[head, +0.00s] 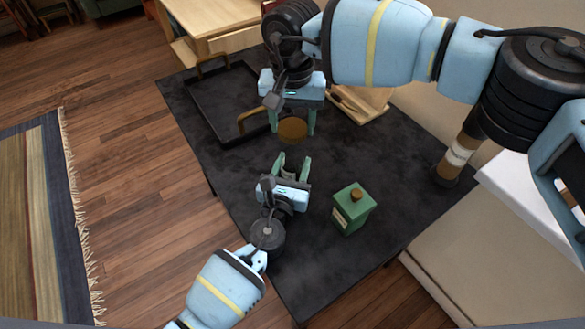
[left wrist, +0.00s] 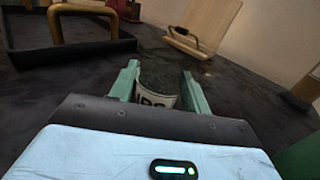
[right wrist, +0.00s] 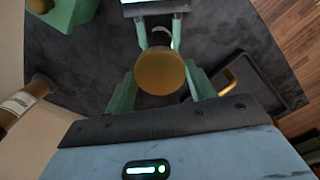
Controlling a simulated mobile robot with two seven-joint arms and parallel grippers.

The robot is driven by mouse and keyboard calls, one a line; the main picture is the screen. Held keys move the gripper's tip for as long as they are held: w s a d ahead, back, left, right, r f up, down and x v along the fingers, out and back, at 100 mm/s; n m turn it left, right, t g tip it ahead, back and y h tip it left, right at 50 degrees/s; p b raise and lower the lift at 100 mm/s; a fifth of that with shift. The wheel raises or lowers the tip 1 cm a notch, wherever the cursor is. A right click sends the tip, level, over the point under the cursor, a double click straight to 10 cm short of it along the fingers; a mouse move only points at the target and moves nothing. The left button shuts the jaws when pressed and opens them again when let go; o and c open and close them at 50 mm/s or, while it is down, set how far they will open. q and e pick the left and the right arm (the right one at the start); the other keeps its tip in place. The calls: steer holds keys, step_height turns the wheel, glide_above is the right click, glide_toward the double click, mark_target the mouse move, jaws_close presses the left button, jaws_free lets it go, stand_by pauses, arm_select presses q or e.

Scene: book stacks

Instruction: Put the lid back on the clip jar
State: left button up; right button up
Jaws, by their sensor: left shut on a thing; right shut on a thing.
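The jar is a small dark vessel with a white lettered label (left wrist: 157,98), upright between the fingers of my left gripper (left wrist: 163,88). In the head view my left gripper (head: 292,168) is over the middle of the dark table. My right gripper (head: 292,122) is shut on the lid, a round brown-gold disc (head: 292,130). The right wrist view shows the lid (right wrist: 160,71) between the fingertips, apart from the left gripper. Only a sliver of the jar (right wrist: 160,38) shows beyond the lid there; the rest is hidden.
A black tray (head: 213,122) with wooden handles lies at the back left of the table (head: 310,255). A green canister (head: 353,208) with a brown knob stands to the right of my left gripper. A wooden stand (head: 362,103) and a brown white-banded cylinder (head: 458,153) are toward the wall.

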glide_above(292, 148)
steer(key=s, duration=0.2)
steer(key=shift+s+f, duration=0.2)
steer(key=shift+f, duration=2.3)
steer(key=shift+f, duration=0.9)
steer(key=shift+f, duration=0.55)
